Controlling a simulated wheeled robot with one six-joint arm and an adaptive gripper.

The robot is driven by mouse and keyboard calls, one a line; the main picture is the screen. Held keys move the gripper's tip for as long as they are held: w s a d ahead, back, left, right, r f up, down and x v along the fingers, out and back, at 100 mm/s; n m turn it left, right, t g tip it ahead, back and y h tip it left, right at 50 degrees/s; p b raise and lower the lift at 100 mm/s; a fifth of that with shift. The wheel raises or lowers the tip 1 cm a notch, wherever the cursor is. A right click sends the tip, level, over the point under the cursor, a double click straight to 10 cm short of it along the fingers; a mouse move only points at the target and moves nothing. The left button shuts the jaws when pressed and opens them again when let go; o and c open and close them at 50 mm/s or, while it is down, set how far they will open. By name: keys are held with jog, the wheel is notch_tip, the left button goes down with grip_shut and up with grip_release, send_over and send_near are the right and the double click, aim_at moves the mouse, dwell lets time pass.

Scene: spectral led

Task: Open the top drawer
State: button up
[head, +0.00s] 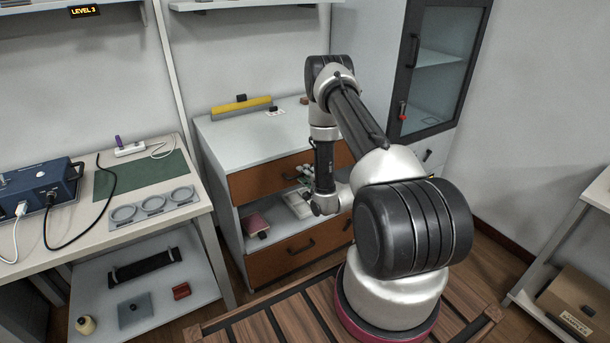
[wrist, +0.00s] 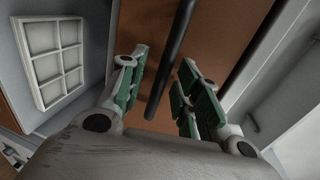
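The top drawer (head: 262,182) has a brown front under the grey cabinet top, and it looks closed. My arm and gripper cover part of it in the head view. In the wrist view its brown front (wrist: 222,40) fills the middle, with a long dark bar handle (wrist: 172,58) across it. My gripper (wrist: 160,85) is open, its green-padded fingers on either side of the handle, with gaps showing on both sides. In the head view my gripper (head: 306,174) is in front of the drawer, small and partly hidden by my wrist.
Below is an open shelf with a pink object (head: 256,224) and a white compartment tray (wrist: 55,62). A lower brown drawer (head: 278,258) has a dark handle. A workbench (head: 85,241) stands left, and a glass-door cabinet (head: 440,60) right.

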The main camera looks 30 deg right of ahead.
jog(key=shift+w+f, duration=0.1)
jog(key=shift+w, duration=0.2)
jog(key=shift+c, duration=0.2)
grip_shut()
jog(key=shift+s, duration=0.15)
